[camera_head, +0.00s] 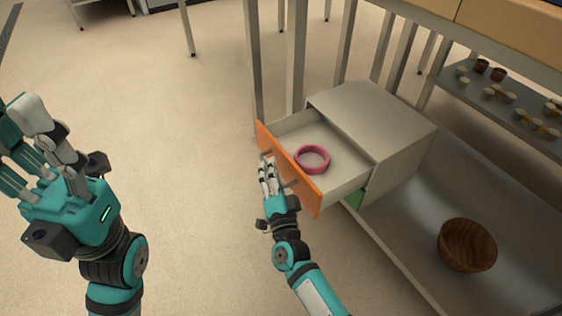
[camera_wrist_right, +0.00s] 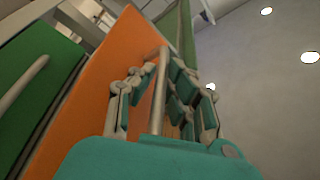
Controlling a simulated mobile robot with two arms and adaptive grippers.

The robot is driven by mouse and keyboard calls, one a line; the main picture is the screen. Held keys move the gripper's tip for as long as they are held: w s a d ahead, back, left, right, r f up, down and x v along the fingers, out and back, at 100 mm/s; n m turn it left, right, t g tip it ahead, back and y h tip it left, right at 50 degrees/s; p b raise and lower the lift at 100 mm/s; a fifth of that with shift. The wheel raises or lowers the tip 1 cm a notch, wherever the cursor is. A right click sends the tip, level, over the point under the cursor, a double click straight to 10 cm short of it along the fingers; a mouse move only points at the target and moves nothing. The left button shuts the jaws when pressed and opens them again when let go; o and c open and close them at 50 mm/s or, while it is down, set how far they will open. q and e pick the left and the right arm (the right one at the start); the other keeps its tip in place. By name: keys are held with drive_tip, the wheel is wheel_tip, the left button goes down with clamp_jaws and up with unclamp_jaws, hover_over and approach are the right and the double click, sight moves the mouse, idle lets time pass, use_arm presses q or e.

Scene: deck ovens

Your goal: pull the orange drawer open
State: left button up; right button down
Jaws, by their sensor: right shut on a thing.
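The orange drawer (camera_head: 309,182) is pulled out of its grey cabinet (camera_head: 385,115) and stands well open. My right gripper (camera_head: 266,166) is at the outer face of the orange front, shut on the drawer's bar handle. In the right wrist view the orange front (camera_wrist_right: 112,75) fills the middle, and the handle (camera_wrist_right: 159,85) runs between the fingers of my right gripper (camera_wrist_right: 155,95). My left gripper (camera_head: 35,150) is raised at the left, away from the drawer; its fingers look spread and hold nothing visible.
A green drawer front (camera_head: 355,198) shows below the orange drawer, and in the right wrist view (camera_wrist_right: 35,85). A wooden bowl (camera_head: 467,245) sits on the lower metal shelf (camera_head: 410,235). Small cups stand on a shelf at the right. The floor at the left is clear.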

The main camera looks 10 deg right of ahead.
drive_tip(key=shift+s+a, duration=0.1)
drive_tip(key=shift+a, duration=0.2)
drive_tip(key=c, duration=1.4)
unclamp_jaws()
drive_tip(key=v, duration=1.2)
drive_tip(key=shift+a, duration=0.1)
